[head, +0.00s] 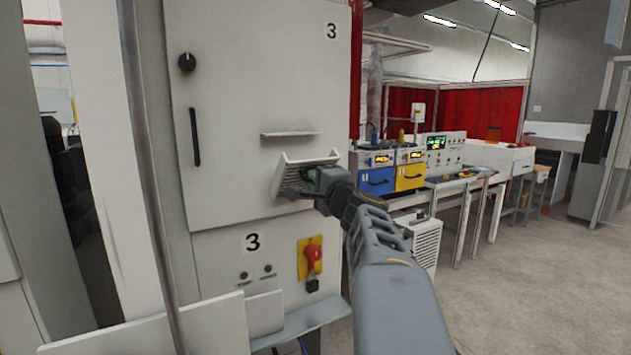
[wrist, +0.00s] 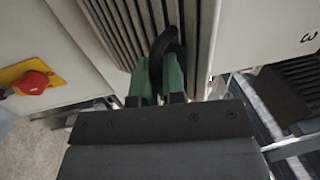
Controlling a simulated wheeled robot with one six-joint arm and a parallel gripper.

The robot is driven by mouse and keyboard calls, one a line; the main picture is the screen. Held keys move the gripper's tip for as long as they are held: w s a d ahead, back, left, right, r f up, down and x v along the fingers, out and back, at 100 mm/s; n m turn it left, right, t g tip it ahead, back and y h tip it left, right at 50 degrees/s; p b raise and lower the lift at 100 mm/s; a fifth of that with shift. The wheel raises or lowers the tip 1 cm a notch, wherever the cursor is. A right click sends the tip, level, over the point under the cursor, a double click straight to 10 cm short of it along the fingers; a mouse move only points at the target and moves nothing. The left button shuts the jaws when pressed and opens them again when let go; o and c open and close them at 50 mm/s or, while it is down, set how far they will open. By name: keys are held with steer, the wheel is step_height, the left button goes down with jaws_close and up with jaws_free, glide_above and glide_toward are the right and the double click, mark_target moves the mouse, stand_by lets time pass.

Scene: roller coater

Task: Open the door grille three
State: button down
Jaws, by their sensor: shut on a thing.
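The door grille three (head: 284,176) is a small pale panel low on the right of the cabinet door marked 3. In the head view it stands tilted out from the door. In the wrist view the grille shows slats (wrist: 120,25) and a curved black handle (wrist: 163,43). My gripper (wrist: 157,78) has its green fingers shut on that handle. In the head view my gripper (head: 308,186) is at the grille's front and hides part of it.
The cabinet door (head: 235,110) has a black knob (head: 187,62) and a black vertical handle (head: 195,137). A red switch (head: 313,257) on a yellow plate sits below the grille. A bench with blue and yellow units (head: 410,177) stands to the right. Open floor (head: 540,280) lies at the right.

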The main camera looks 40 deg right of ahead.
steer(key=shift+w+r+b, duration=0.35)
steer(key=shift+r+b, duration=0.05)
steer(key=shift+r, duration=0.05)
steer(key=c, duration=1.2)
jaws_free()
steer(key=s+b, duration=0.1)
steer(key=s, duration=0.3)
steer(key=s+a+f+b, duration=0.1)
steer(key=s+b, duration=0.1)
steer(key=s, duration=0.3)
steer(key=s+f+b, duration=0.1)
steer(key=s+b, duration=0.1)
steer(key=s, duration=0.2)
steer(key=shift+s+a, duration=0.3)
steer(key=shift+a, duration=0.1)
